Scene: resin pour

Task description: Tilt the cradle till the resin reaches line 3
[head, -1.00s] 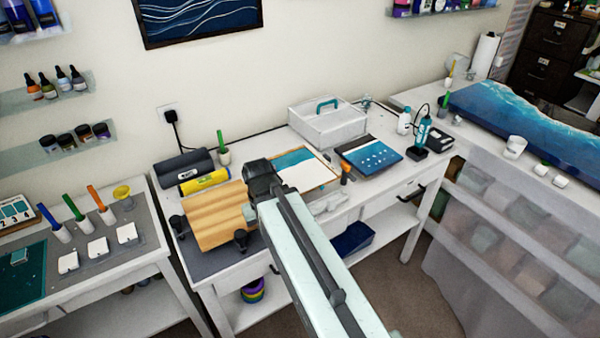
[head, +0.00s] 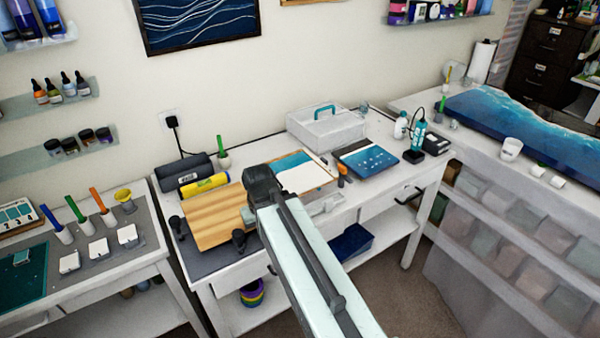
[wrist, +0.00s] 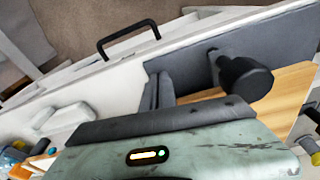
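A wooden board (head: 214,216) with dark knobs (head: 239,239) along its near edge lies over a grey mat on the middle table; it seems to be the cradle. Neither resin nor a numbered line can be made out on it. My gripper (head: 249,216) is over the board's right edge; I cannot tell whether it touches. In the wrist view two dark fingers (wrist: 157,92) sit close together, with nothing seen between them. A black knob (wrist: 245,77) and part of the wooden board (wrist: 286,92) are to their right. My gripper body hides what lies below.
A clipboard (head: 318,183), a blue panel (head: 367,158) and a white caddy (head: 327,128) stand to the right. A left table holds coloured sticks and white squares. A drawer handle (wrist: 128,35) projects at the table's front.

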